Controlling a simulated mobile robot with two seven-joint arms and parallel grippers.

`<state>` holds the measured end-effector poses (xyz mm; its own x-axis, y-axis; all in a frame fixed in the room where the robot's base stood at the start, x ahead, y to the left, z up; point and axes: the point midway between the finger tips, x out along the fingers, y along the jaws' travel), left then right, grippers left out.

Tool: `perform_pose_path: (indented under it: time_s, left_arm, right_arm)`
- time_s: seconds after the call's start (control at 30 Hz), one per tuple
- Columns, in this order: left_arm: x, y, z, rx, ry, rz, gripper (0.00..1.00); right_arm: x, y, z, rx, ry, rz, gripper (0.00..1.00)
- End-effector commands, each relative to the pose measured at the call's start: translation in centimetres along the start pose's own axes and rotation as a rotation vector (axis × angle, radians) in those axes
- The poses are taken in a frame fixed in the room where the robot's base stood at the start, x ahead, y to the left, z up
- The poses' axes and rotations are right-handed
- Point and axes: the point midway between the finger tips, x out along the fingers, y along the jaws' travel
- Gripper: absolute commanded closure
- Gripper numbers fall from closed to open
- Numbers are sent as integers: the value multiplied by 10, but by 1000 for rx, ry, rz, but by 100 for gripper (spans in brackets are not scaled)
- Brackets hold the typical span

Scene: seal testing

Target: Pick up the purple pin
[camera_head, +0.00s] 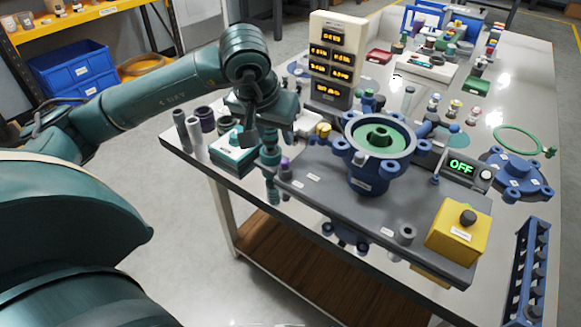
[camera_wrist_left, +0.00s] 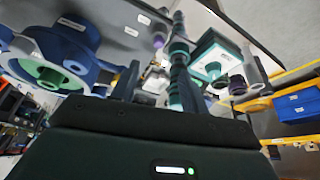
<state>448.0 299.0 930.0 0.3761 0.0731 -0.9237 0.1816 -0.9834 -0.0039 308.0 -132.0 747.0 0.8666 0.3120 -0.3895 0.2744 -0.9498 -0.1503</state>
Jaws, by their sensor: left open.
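A small purple pin (camera_head: 285,165) stands at the left end of the grey plate, near the table's front edge. In the left wrist view a purple piece (camera_wrist_left: 158,40) shows beyond the fingers, beside a teal stepped post (camera_wrist_left: 178,52). My left gripper (camera_head: 260,138) is open, above and a little left of the purple pin and apart from it. Its fingers show in the left wrist view (camera_wrist_left: 153,85), with nothing clearly held between them. The teal post (camera_head: 269,160) stands close below the gripper and left of the pin. My right gripper is not in view.
A blue housing with a green ring (camera_head: 378,137) stands on the grey plate (camera_head: 325,190), with a yellow button box (camera_head: 458,232) at its right end. A display tower (camera_head: 333,60) rises behind.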

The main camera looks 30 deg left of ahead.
Motion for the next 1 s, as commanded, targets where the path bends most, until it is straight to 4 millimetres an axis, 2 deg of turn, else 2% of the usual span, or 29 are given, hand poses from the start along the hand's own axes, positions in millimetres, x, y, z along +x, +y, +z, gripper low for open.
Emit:
perform_pose_path:
  time_s: [0.2,0.3,0.53,0.8,1.0]
  left_arm:
    - [43,1,1,-1,-6,2,55]
    - [57,1,1,-2,-5,3,55]
    - [73,2,0,-1,-4,4,55]
    - [112,4,-1,-3,-4,4,55]
    - [119,3,-2,-1,-1,3,55]
  right_arm:
    - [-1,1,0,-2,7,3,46]
    - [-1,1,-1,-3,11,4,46]
    - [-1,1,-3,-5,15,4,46]
    - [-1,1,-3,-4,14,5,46]
    - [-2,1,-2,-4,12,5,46]
